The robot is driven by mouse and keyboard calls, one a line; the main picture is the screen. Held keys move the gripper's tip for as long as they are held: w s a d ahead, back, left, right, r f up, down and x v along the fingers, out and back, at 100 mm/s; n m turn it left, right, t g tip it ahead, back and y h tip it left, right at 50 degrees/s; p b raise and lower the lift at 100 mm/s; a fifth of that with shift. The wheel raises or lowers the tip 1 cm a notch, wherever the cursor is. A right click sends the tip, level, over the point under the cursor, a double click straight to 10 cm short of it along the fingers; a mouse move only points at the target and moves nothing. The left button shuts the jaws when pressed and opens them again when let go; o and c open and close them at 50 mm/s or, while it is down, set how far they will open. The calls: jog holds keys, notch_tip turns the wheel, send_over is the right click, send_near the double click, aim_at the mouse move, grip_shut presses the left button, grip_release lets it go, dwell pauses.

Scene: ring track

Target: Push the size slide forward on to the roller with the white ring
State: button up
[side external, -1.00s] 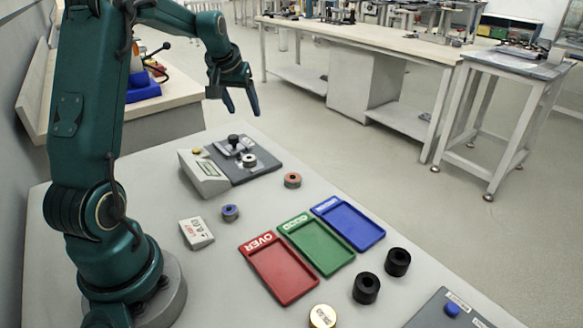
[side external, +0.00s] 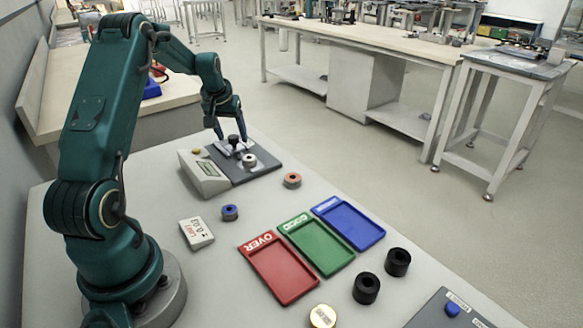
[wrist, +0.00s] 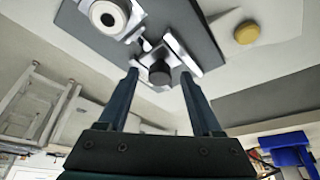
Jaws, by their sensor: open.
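The size slide with its black knob (side external: 234,140) sits on the dark grey gauge plate (side external: 262,170) at the back of the table. The knob (wrist: 160,73) also shows in the wrist view, on a light metal block. The white ring (side external: 249,160) is on the roller just in front of the slide; it shows at the upper left of the wrist view (wrist: 108,14). My gripper (side external: 230,134) is open. Its fingers come down on either side of the knob with gaps; I cannot tell whether they touch the slide block.
A gauge readout box (side external: 204,174) stands left of the plate. An orange ring (side external: 292,180) and a blue ring (side external: 230,212) lie nearby. Red (side external: 280,270), green (side external: 316,245) and blue (side external: 349,222) trays and two black rings (side external: 367,288) are towards the front.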

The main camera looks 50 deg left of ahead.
grip_shut()
dwell(1.3)
